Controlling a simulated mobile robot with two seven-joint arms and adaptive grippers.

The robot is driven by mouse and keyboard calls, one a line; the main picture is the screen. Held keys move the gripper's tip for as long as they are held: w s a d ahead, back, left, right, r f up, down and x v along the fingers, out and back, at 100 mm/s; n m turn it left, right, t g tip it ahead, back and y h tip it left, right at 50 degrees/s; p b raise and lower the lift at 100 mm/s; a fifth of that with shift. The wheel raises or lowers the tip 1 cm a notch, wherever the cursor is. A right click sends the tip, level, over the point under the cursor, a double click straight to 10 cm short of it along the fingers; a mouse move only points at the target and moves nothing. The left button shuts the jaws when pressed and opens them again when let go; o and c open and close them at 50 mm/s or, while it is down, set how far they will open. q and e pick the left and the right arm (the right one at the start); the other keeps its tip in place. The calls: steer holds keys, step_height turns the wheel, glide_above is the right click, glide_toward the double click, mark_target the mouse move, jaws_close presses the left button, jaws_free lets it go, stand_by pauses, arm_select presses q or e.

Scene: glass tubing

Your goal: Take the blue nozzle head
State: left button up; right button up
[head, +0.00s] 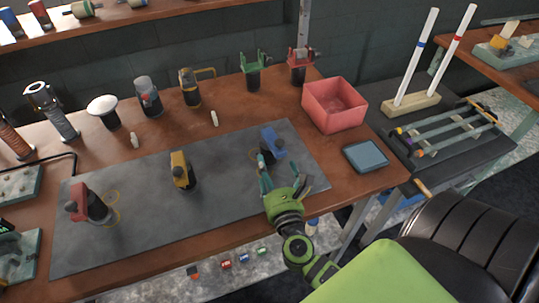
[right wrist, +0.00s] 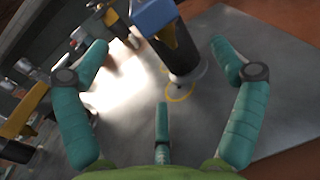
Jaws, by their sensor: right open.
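The blue nozzle head (head: 272,143) sits on a dark cylindrical body, upright on the grey mat (head: 225,200) toward its right end. In the right wrist view the blue nozzle head (right wrist: 155,15) is at the top, partly cut off, with the dark body below it and a yellow ring around its foot. My right gripper (head: 284,172) is open and empty, close in front of the blue nozzle head. In the right wrist view its teal fingers (right wrist: 158,48) are spread to either side of the dark body, apart from it. My left gripper is not in view.
A yellow-headed tool (head: 181,170) and a red-headed tool (head: 88,203) stand further left on the mat. A pink bin (head: 335,104) and a blue-grey tray (head: 365,157) are at right. Several bottles and tools line the back. The mat between the tools is clear.

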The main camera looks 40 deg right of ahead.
mark_target(267, 154)
steer(key=shift+p+x, duration=0.6)
steer(key=shift+x, duration=0.2)
steer(key=x, duration=0.3)
steer(key=shift+r+p, duration=0.1)
steer(key=shift+p, duration=0.3)
steer(key=x, duration=0.2)
steer(key=shift+w+d, duration=0.15)
steer(key=shift+w, duration=0.1)
steer(key=shift+w+d, duration=0.15)
steer(key=shift+w, duration=0.15)
steer(key=shift+c, duration=0.4)
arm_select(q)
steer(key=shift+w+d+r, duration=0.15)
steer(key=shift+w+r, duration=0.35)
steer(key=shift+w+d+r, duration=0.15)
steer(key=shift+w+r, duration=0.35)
arm_select(e)
steer(key=c, duration=1.5)
